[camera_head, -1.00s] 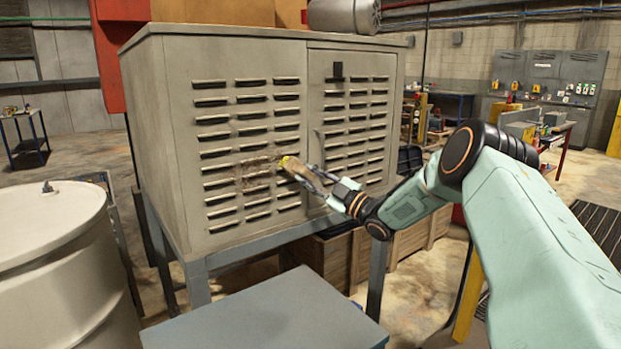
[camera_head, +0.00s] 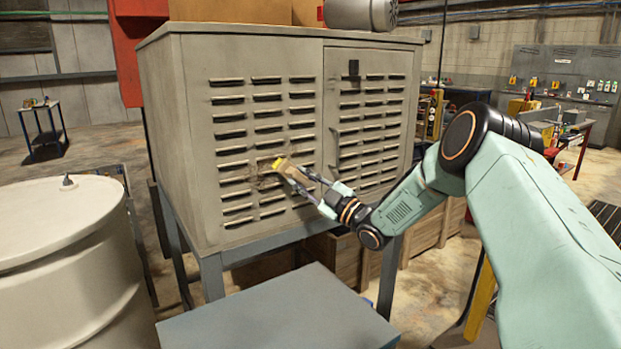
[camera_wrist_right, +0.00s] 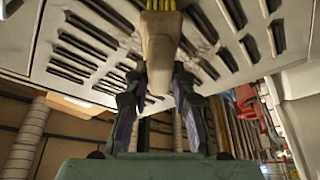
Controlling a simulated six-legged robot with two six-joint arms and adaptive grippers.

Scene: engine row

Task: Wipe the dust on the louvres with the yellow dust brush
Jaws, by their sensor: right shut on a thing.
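The grey cabinet (camera_head: 200,130) has rows of louvres (camera_head: 233,133) on its front. A brown dust patch (camera_head: 264,183) shows on the lower middle louvres, beside and below the brush head. The dust brush (camera_head: 279,166) has a yellow head and a tan handle. My right gripper (camera_head: 312,183) is shut on the handle, with the yellow end at the louvred panel; exact contact is hard to tell. In the right wrist view, the handle (camera_wrist_right: 160,50) stands between the two fingers (camera_wrist_right: 158,85), with the yellow end at the top edge. My left gripper is not in view.
A white drum (camera_head: 60,235) stands at the left. A blue-grey flat top (camera_head: 280,315) lies low in front of the cabinet. Wooden crates (camera_head: 425,228) sit under and beside the cabinet's stand. A workbench and wall panels stand at the back right.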

